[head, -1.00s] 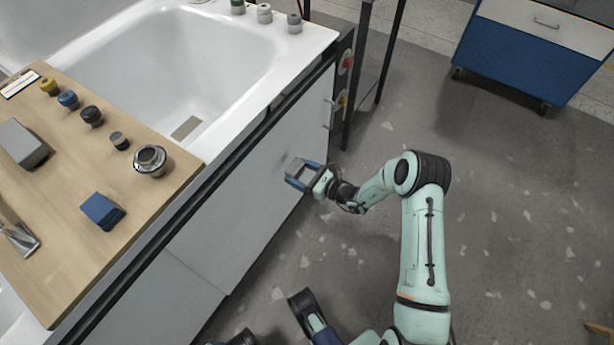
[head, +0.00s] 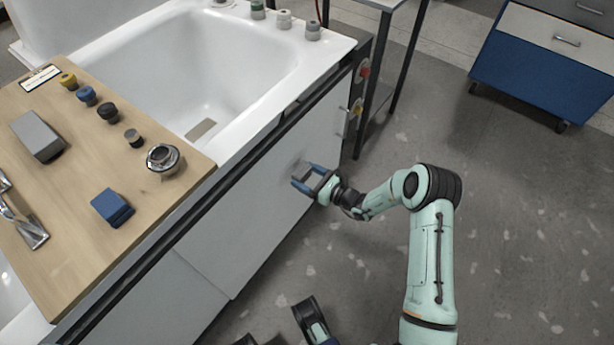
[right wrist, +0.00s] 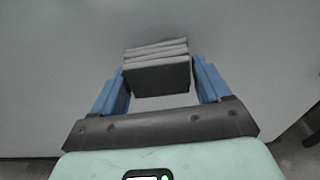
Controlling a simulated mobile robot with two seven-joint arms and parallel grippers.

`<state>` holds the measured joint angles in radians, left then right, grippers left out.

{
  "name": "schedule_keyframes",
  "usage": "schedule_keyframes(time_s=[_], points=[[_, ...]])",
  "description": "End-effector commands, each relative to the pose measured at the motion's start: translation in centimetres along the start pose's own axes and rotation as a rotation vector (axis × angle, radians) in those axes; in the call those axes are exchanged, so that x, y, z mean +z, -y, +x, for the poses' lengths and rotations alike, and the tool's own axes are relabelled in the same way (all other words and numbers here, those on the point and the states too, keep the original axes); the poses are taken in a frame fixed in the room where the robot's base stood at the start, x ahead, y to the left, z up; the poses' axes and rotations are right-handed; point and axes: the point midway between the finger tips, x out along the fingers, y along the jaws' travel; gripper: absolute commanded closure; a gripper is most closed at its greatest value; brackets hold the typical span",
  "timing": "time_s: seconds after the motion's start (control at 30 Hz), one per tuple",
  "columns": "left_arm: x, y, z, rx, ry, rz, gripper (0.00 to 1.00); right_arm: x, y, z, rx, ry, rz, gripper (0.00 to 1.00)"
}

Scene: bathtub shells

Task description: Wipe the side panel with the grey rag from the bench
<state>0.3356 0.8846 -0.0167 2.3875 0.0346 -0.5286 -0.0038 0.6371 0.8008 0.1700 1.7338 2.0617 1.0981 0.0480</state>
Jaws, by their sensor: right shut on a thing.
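The side panel (head: 255,220) is the pale, flat front below the white bathtub. My right gripper (head: 303,177) is at the panel's right part, below the tub rim, with its blue fingers pointing at the panel. It is shut on the grey rag, a folded, layered pad that shows between the fingers in the right wrist view (right wrist: 158,74). The rag is at the panel's face; I cannot tell how firmly it touches. In the head view the rag is small and partly hidden by the fingers.
A wooden board (head: 85,235) on the left holds a grey block (head: 37,136), a blue block (head: 112,207), a metal drain fitting (head: 163,158) and several knobs. A dark post with a red button (head: 364,70) stands right of the panel. A blue cabinet (head: 540,70) is far right. The floor between is clear.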

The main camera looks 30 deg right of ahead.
Motion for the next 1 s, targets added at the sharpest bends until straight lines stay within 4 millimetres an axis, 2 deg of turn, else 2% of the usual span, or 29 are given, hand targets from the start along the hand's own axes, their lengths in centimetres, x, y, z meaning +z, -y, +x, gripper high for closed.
schedule_keyframes(time_s=[1.0], points=[[-0.1,0.1,0.8,-0.001,0.001,0.0,0.57,0.2,0.0,2.0,0.0,0.001,0.0,0.48]])
